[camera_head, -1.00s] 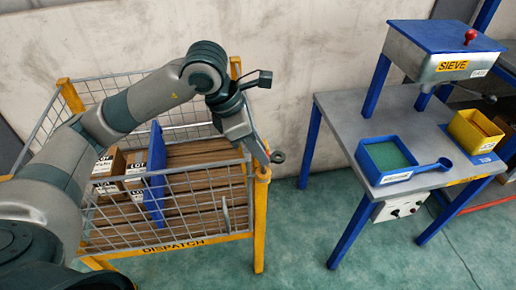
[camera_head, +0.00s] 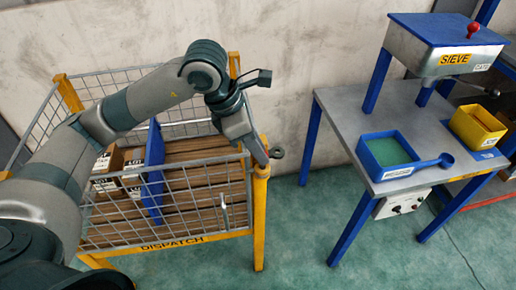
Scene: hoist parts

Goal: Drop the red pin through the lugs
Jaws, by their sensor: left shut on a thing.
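My left gripper (camera_head: 257,155) reaches down at the front right corner post (camera_head: 260,215) of the yellow-framed wire cage. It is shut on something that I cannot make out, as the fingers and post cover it. A small grey ring (camera_head: 278,153) shows just right of the fingertips; I cannot tell whether it is a lug or part of the held thing. I cannot make out a red pin. A small light handle (camera_head: 223,204) is on the cage's front mesh. My right gripper is out of view.
The DISPATCH cage (camera_head: 172,245) holds boxes (camera_head: 132,170) and a blue divider (camera_head: 155,170). At the right, a metal table (camera_head: 345,108) carries a blue tray (camera_head: 372,160), a yellow bin (camera_head: 470,128) and a SIEVE unit (camera_head: 440,58) with a red knob (camera_head: 473,29). Open floor lies between.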

